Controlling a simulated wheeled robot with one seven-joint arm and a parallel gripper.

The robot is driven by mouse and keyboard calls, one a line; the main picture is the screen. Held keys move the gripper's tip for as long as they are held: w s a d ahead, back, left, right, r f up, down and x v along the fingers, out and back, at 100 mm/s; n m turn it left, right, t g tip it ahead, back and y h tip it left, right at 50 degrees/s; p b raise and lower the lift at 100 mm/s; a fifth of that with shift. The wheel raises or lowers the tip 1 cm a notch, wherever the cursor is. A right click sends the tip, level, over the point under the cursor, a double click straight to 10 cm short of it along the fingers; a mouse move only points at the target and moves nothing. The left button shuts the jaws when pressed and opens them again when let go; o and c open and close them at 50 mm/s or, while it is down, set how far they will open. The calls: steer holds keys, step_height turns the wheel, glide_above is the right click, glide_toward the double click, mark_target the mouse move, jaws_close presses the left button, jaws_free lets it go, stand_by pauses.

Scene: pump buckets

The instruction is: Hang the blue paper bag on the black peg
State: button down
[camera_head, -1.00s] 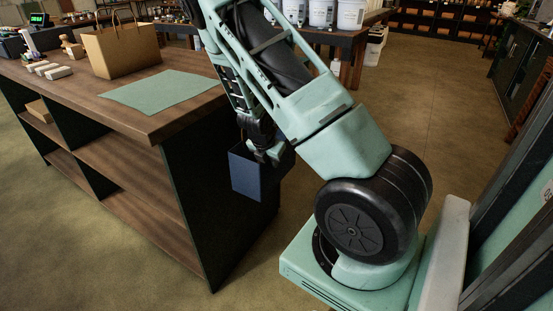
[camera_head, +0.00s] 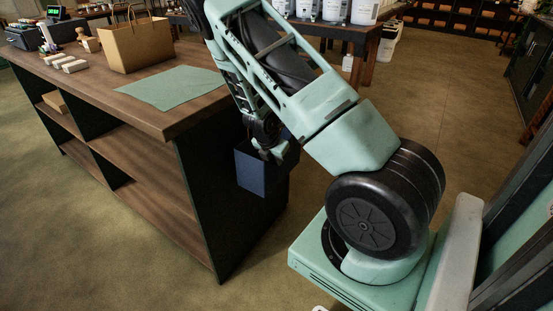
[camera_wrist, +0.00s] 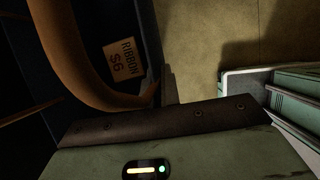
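The blue paper bag (camera_head: 262,171) hangs upright below my gripper (camera_head: 268,152), beside the counter's dark end panel. My gripper appears shut on the bag's handle, but its fingertips are partly hidden by the arm and bag. In the wrist view, a brown curved band (camera_wrist: 72,55), probably the bag's handle, crosses close to the camera at the left. Dark blue-black surfaces lie behind it. I cannot make out the black peg in either view.
The wooden counter (camera_head: 190,118) carries a green mat (camera_head: 172,87) and a brown paper bag (camera_head: 137,44). A tan card reading "RIBBON $6" (camera_wrist: 125,60) shows in the wrist view. White buckets (camera_head: 333,10) stand on a table behind. Open floor (camera_head: 440,95) lies to the right.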

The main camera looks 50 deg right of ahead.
steer(key=c, duration=1.5)
jaws_free()
steer(key=shift+c, duration=0.2)
steer(key=p+v, duration=0.9)
steer(key=v, duration=0.8)
steer(key=shift+r+p, duration=0.25)
steer(key=shift+p, duration=0.15)
